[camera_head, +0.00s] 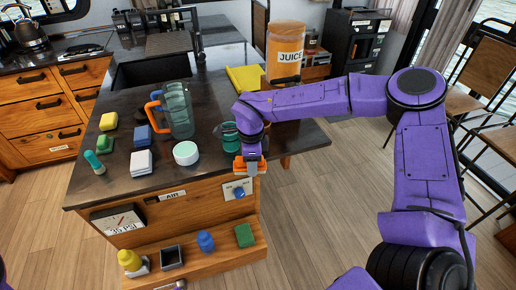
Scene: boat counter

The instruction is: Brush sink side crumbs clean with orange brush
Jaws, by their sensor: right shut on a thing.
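My right arm comes in from the right, and its purple gripper (252,157) points down at the counter's right front corner. It is shut on an orange thing (240,164), which looks like the orange brush and is mostly hidden by the gripper. A pale part shows beside it. The dark sink (150,73) is at the back left of the counter (110,187). I cannot make out crumbs at this size. My left gripper is not in view.
A clear pitcher (179,110) with a blue and orange handle, a white round tub (186,153), sponges and blocks stand left of the gripper. A green cup (231,137) is close behind it. A juice jar (285,52) and yellow cloth (245,78) are farther back.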

